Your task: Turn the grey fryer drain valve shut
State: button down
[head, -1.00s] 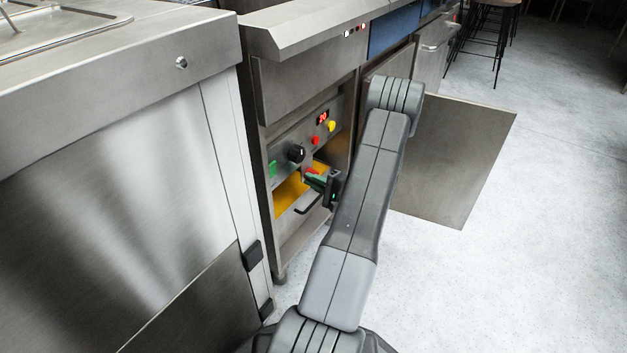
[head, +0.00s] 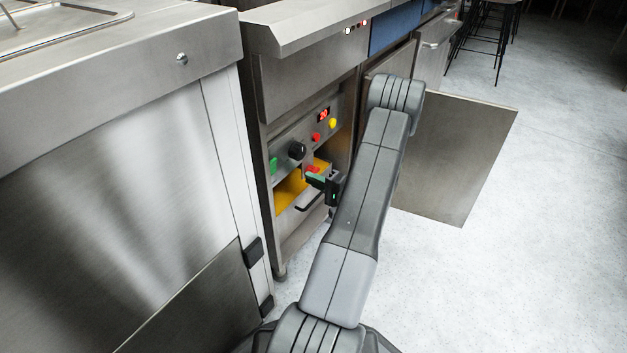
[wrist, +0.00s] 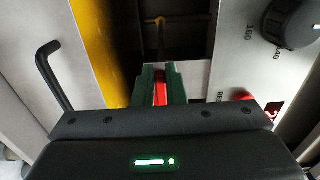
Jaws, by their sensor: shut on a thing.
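The grey fryer cabinet (head: 300,75) stands open below its worktop. Inside it, under the control panel, is a red drain valve handle (head: 312,169). My gripper (head: 318,179) reaches into the cabinet from the right with its green fingers at the handle. In the wrist view the red handle (wrist: 160,94) lies between the two green fingers of my gripper (wrist: 161,84), and they are shut on it. The fingers hide most of the handle, and the valve body is not clear. I cannot tell how far the valve is turned.
The control panel has a black dial (head: 296,151) and a red display (head: 323,115) above the handle. A drawer with a black bar handle (head: 309,203) is just below. The open door (head: 455,160) stands to the right. A steel counter (head: 120,150) fills the left.

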jog(key=c, duration=1.5)
grip_release()
jog(key=shift+w+d, duration=0.2)
jog(key=p+v, duration=0.3)
jog(key=v, duration=1.1)
jog(key=shift+a+p, duration=0.1)
jog(key=shift+p, duration=0.25)
jog(key=b+x, duration=0.3)
jog(key=x, duration=1.1)
jog(key=shift+s+a+b, duration=0.1)
jog(key=shift+s+b, duration=0.05)
jog(key=shift+b, duration=0.2)
